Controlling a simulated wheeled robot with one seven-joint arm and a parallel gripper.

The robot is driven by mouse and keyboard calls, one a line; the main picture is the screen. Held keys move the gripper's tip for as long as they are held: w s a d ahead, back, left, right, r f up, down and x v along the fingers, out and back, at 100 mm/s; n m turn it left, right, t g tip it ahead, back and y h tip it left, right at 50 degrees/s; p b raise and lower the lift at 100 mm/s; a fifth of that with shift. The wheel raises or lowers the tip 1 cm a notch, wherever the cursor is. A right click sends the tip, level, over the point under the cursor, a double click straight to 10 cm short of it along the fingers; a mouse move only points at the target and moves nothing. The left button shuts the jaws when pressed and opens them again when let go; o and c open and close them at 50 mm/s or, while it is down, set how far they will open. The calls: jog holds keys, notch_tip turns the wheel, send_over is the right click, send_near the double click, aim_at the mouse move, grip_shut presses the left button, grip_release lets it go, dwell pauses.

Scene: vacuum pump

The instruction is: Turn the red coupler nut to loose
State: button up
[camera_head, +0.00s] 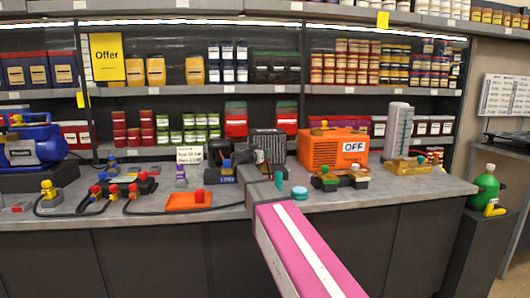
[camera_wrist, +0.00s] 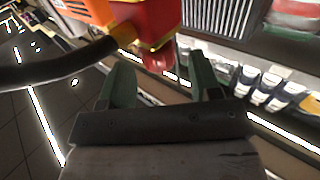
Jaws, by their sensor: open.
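In the wrist view, a rounded red part (camera_wrist: 158,58), possibly the red coupler nut, shows beyond and between my fingertips, below a red and yellow block (camera_wrist: 150,18). My gripper (camera_wrist: 160,66) is open, with two green fingers spread apart and nothing held between them. Contact with the red part is not visible. In the head view my gripper (camera_head: 278,181) is beside the dark finned motor, with one teal finger clearly seen. Other red knobs stand on the bench, one on an orange tray (camera_head: 199,196). I cannot tell in the head view which part is the nut.
A black hose (camera_wrist: 55,68) runs across the wrist view's left side to a yellow fitting. An orange box marked OFF (camera_head: 323,146) and valve blocks (camera_head: 324,181) stand right of my gripper. Shelves of jars line the back. The bench front (camera_head: 150,222) has free room.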

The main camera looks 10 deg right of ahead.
jog(key=shift+x, duration=1.3)
jog(key=shift+c, duration=0.4)
jog(key=c, duration=0.9)
jog(key=shift+o, duration=0.2)
jog(key=shift+s+d+n+t+y, duration=0.15)
jog(key=shift+n+t+y, duration=0.7)
jog(key=shift+y, duration=0.25)
jog(key=shift+n+t+y, duration=0.95)
jog(key=shift+n+y, duration=0.5)
jog(key=shift+y, duration=0.55)
jog(key=o, duration=0.9)
jog(key=shift+o, duration=0.2)
jog(key=shift+a, duration=0.2)
